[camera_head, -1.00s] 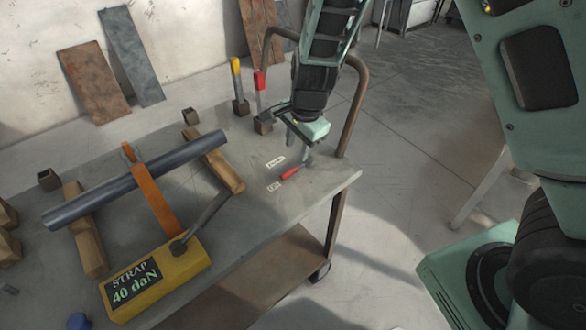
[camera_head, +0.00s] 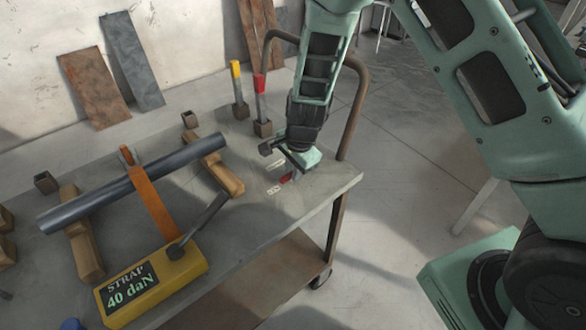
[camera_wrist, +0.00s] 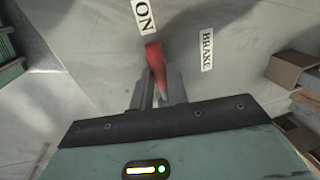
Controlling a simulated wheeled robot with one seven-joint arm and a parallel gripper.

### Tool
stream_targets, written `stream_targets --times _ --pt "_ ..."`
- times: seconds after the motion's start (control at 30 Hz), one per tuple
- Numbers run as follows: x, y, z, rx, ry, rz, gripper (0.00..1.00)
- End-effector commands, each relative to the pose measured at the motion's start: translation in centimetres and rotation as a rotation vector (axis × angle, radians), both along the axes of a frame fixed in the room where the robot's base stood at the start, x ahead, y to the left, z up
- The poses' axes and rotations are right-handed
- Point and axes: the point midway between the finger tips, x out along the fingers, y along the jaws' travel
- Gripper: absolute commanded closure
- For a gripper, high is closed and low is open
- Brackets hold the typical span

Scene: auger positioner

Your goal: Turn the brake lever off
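The brake lever has a red handle. In the head view, a bit of the red handle (camera_head: 286,179) shows near the right end of the cart top, mostly hidden by my gripper (camera_head: 292,172). In the wrist view, the red handle (camera_wrist: 154,58) runs between the two fingers of my gripper (camera_wrist: 157,85), its far end near the label "ON" (camera_wrist: 144,17). A "BRAKE" label (camera_wrist: 207,49) lies to its right. The fingers stand close on either side of the handle; whether they grip it is not clear.
The grey cart top (camera_head: 240,205) carries a yellow strap block (camera_head: 150,285), a steel tube (camera_head: 130,182) on wooden cradles, and yellow (camera_head: 238,85) and red (camera_head: 260,90) upright handles behind my gripper. A bent rail (camera_head: 357,100) rises at the cart's right end.

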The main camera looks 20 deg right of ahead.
Motion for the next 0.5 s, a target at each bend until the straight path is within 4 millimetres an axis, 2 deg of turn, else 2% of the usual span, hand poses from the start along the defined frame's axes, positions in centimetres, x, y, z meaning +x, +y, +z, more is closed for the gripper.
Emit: stream_targets --times 0.27,0.5 --pt "-0.05 -0.03 0.0 0.001 0.0 0.007 1.0" --pt "-0.41 -0.29 -0.04 0.001 -0.001 0.082 1.0"
